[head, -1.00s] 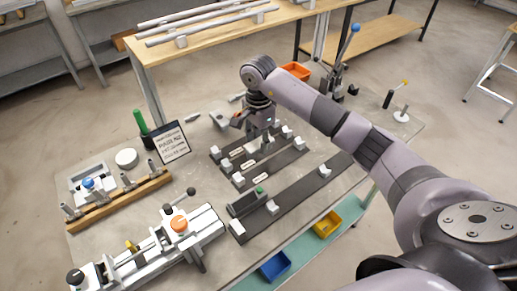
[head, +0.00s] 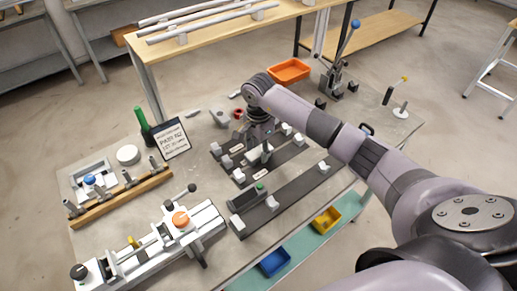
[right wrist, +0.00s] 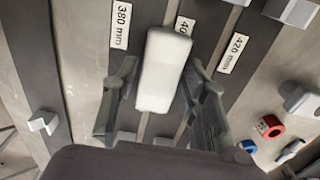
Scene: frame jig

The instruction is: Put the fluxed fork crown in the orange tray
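A whitish block-like piece, which I take as the fluxed fork crown (right wrist: 160,72), is between the fingers of my right gripper in the right wrist view. The fingertips lie against both of its long sides. In the head view my right gripper (head: 260,150) is low over the dark labelled rails, and its fingers are small and partly hidden. The orange tray (head: 288,70) sits at the back edge of the workbench, beyond my right forearm, and looks empty. My left gripper is not in view.
Dark rails (head: 290,195) with white blocks lie under my right gripper. A toggle press with a blue knob (head: 338,70) stands right of the tray. A sign (head: 171,138), a green bottle (head: 142,125) and a red ring (head: 238,114) lie to the left.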

